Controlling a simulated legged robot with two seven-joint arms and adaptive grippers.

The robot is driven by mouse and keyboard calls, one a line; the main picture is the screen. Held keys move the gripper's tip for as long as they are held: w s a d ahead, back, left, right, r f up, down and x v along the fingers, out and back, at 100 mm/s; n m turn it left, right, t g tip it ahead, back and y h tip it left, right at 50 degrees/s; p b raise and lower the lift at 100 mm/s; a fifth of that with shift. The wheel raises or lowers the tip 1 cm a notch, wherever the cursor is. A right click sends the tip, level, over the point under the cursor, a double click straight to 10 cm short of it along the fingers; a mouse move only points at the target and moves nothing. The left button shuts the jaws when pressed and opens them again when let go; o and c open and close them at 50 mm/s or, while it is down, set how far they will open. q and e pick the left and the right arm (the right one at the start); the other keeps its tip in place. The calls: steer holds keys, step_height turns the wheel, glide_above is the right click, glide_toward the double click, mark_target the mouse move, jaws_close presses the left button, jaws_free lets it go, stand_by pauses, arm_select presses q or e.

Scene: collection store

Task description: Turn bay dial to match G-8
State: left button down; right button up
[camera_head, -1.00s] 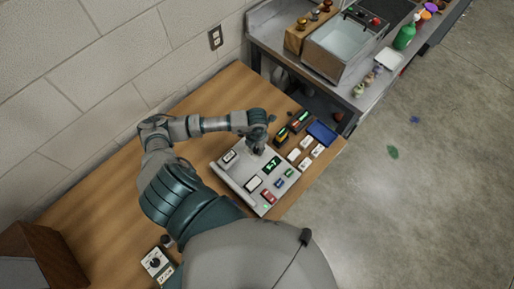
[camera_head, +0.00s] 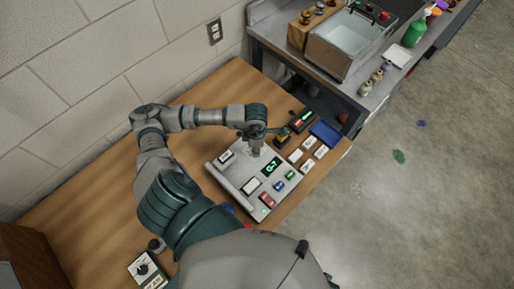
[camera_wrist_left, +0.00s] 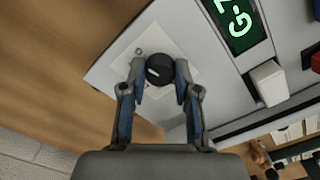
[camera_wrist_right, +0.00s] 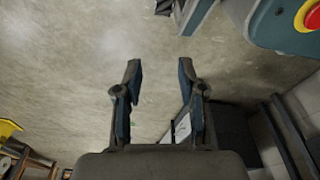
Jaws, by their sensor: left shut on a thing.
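A light grey control panel (camera_head: 229,179) lies on the wooden bench. Its dark display (camera_head: 271,167) reads G-7 in green; the display also shows, turned over, in the left wrist view (camera_wrist_left: 238,22). The round black bay dial (camera_wrist_left: 159,69) sits on a pale plate of the panel. My left gripper (camera_head: 256,151) reaches down over the panel's far part, and its fingers (camera_wrist_left: 160,84) are closed on both sides of the dial. The head view hides the dial behind this gripper. My right gripper (camera_wrist_right: 159,68) is open and empty above bare floor.
White labelled blocks (camera_head: 308,142) and a blue tray (camera_head: 324,133) lie right of the panel. A black device with a green display (camera_head: 302,121) stands behind them. A small box with a knob (camera_head: 145,269) is at the near left.

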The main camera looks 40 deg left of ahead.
arm_select(q)
steer(key=shift+s+f+m, duration=0.1)
steer(key=shift+m, duration=0.3)
arm_select(e)
steer(key=shift+w+a+r, duration=0.1)
steer(key=shift+w+r, duration=0.45)
steer(key=shift+r, duration=0.2)
arm_select(q)
steer(key=c, duration=0.8)
jaws_free()
steer(key=shift+a, duration=0.1)
steer(key=shift+c, duration=0.2)
step_height(320, 180, up, 12)
steer(key=shift+w, duration=0.2)
steer(key=shift+s+f, duration=0.1)
steer(key=shift+f, duration=0.05)
